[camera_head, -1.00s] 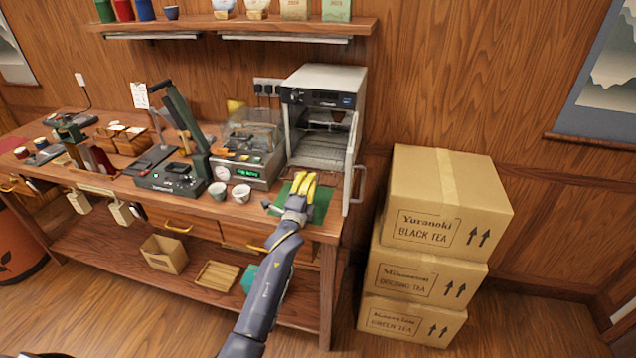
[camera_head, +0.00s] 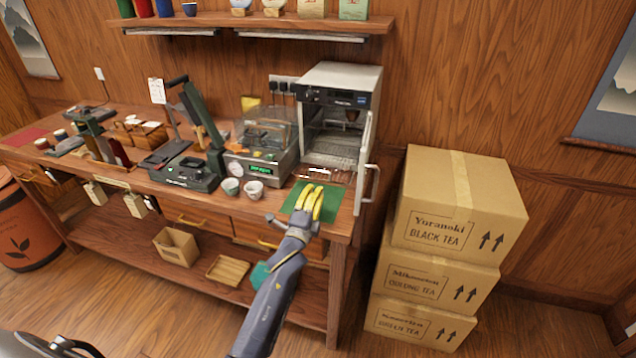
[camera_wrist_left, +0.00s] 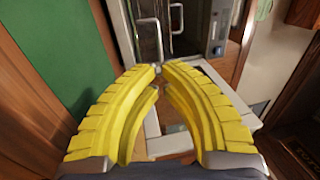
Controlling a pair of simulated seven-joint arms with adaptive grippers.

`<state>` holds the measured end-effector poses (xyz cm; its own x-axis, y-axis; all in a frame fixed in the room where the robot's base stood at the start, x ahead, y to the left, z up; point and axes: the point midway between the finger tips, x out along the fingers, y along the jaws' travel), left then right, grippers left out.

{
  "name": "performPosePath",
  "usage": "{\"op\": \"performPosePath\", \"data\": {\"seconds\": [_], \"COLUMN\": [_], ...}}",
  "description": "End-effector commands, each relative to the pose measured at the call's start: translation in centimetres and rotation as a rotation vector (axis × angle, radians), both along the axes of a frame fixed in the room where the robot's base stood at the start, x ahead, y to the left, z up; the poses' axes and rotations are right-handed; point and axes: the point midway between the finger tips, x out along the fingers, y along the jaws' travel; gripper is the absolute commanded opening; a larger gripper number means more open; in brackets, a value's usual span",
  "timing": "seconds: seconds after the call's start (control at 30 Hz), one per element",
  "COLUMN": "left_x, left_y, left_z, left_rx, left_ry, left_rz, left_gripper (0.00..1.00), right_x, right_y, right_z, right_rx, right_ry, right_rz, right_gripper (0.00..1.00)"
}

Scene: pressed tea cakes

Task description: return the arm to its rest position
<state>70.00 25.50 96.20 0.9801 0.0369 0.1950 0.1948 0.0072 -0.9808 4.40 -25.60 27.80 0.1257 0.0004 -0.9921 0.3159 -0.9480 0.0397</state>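My left gripper (camera_head: 313,190) has yellow ribbed fingers and is at the right front of the counter, in front of the green mat (camera_head: 339,203) in the head view. In the left wrist view its fingertips (camera_wrist_left: 160,70) come together with only a thin gap, and nothing is held between them. The green mat (camera_wrist_left: 50,60) fills the upper left there. My right gripper cannot be made out in these views.
An oven (camera_head: 340,82) with its door open (camera_head: 367,160) stands behind the gripper. Two cups (camera_head: 254,190) and a scale (camera_head: 262,168) are to its left. Stacked cartons (camera_head: 450,210) stand on the right. Floor in front is clear.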

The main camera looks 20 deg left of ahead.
Motion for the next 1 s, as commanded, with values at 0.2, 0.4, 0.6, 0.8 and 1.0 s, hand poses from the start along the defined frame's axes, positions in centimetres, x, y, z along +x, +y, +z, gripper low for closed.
{"op": "performPosePath", "data": {"seconds": [0.2, 0.4, 0.6, 0.8, 1.0], "left_x": [-3.7, -5.8, -6.8, -8.2, -13.5], "left_y": [-0.1, -0.2, -0.3, 0.2, 1.6], "left_z": [-0.8, -1.2, -1.3, -2.7, -7.6], "left_rx": [0.001, 0.000, 0.001, -0.039, -0.196], "left_ry": [0.001, 0.001, -0.001, 0.055, 0.258], "left_rz": [0.000, 0.000, 0.000, 0.013, 0.085], "left_gripper": [0.00, 0.00, 0.00, 0.00, 0.00], "right_x": [-0.2, -0.3, -0.3, -0.3, -0.3], "right_y": [0.0, 0.0, 0.0, 0.0, 0.0], "right_z": [0.0, 0.0, 0.0, 0.0, 0.0], "right_rx": [0.000, 0.000, 0.000, 0.000, 0.000], "right_ry": [0.002, 0.003, 0.003, 0.003, 0.003], "right_rz": [0.000, 0.000, 0.000, 0.000, 0.000], "right_gripper": [0.44, 0.44, 0.44, 0.44, 0.44]}}
